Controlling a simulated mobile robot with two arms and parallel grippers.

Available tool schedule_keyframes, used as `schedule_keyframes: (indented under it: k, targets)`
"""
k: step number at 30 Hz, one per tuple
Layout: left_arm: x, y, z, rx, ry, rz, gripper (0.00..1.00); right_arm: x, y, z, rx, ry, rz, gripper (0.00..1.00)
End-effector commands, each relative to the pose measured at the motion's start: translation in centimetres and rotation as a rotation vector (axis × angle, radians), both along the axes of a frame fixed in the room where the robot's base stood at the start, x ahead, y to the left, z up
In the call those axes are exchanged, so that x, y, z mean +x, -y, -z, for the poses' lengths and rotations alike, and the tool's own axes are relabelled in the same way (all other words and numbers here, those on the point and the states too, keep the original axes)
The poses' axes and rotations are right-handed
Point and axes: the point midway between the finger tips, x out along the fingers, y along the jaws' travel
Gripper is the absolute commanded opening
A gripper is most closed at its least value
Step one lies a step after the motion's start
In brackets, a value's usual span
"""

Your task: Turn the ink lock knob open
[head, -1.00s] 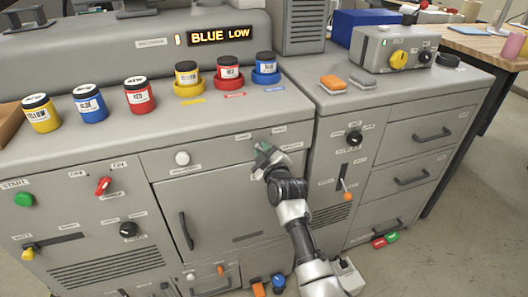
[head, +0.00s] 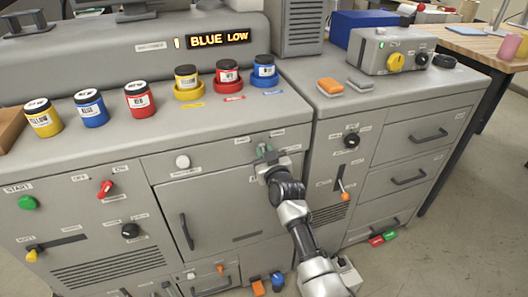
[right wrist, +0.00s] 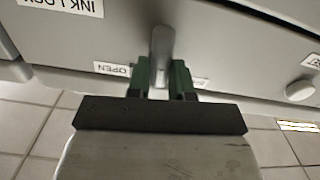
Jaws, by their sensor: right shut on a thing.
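The ink lock knob (right wrist: 162,45) is a slim grey handle on the grey machine front. In the right wrist view an "INK LOCK" label (right wrist: 70,5) and an "OPEN" label (right wrist: 112,69) show upside down near it. My right gripper (right wrist: 161,78) has its green fingers on either side of the knob and is shut on it. In the head view my right gripper (head: 265,153) is at the upper right of the machine front and hides the knob. My left gripper is not in view.
Ink jars, such as the red jar (head: 139,100), stand on the machine top. The display (head: 219,37) reads "BLUE LOW". A white round knob (head: 182,162) is left of my right gripper. A drawer cabinet (head: 420,150) stands to the right, with open floor beyond.

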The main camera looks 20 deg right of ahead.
Motion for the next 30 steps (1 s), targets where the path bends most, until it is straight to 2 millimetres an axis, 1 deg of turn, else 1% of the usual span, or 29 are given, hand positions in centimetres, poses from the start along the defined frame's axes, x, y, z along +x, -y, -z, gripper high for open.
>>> schedule_keyframes:
  k: [6,18,24,30]
  targets:
    - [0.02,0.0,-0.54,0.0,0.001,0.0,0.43,0.02,0.24,-0.15,0.206,-0.006,0.001,0.0]
    - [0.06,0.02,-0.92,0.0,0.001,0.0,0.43,0.04,0.59,0.01,0.578,-0.019,0.0,0.0]
    - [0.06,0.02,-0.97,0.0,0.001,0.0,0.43,0.05,0.73,0.1,0.732,-0.024,0.0,0.0]
    - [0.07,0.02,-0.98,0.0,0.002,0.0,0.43,0.05,0.84,0.17,0.84,-0.028,0.0,0.0]
